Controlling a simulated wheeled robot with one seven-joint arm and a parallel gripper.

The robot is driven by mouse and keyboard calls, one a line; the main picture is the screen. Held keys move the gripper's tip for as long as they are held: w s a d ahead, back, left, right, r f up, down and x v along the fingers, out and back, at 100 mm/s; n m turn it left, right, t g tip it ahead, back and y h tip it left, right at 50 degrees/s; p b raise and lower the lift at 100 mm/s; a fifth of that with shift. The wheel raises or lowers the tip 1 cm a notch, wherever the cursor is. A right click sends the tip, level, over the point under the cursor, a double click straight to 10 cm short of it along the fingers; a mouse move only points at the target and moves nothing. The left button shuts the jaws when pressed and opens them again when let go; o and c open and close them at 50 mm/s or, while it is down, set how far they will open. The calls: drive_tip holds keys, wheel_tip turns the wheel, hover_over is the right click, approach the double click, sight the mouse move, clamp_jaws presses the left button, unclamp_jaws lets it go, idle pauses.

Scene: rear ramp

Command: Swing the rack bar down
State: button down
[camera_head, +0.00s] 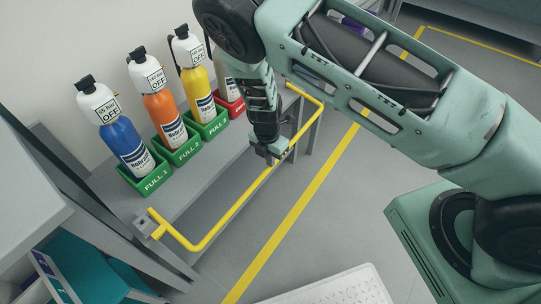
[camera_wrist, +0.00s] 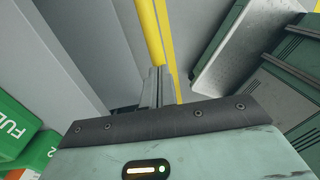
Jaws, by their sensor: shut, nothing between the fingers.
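The yellow rack bar (camera_head: 232,212) is a U-shaped tube along the front of the grey rack. Its near end meets a bracket (camera_head: 150,222) at the rack's near corner, and its long run stands out from the shelf edge. In the wrist view, my shut fingers (camera_wrist: 158,76) are empty and overlap the bar (camera_wrist: 152,32). I cannot tell whether they touch it.
On the rack shelf (camera_head: 185,196) stand blue (camera_head: 122,140), orange (camera_head: 163,115) and yellow (camera_head: 198,82) bottles in green holders, with another in a red holder (camera_head: 236,108) partly behind my arm. A yellow line (camera_head: 290,222) crosses open floor. A grey cabinet stands at near left.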

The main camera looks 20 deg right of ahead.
drive_tip(key=shift+s+f, duration=0.2)
drive_tip(key=shift+f, duration=0.5)
drive_tip(key=shift+r, duration=0.1)
drive_tip(key=r+p, duration=0.2)
drive_tip(key=p, duration=0.1)
drive_tip(key=r+p, duration=0.2)
drive_tip(key=r, duration=0.1)
drive_tip(key=shift+w+r+p, duration=0.2)
drive_tip(key=shift+r+p, duration=0.15)
drive_tip(key=shift+p, duration=0.05)
wheel_tip(320, 180, up, 10)
drive_tip(key=shift+f, duration=0.25)
drive_tip(key=shift+w, duration=0.1)
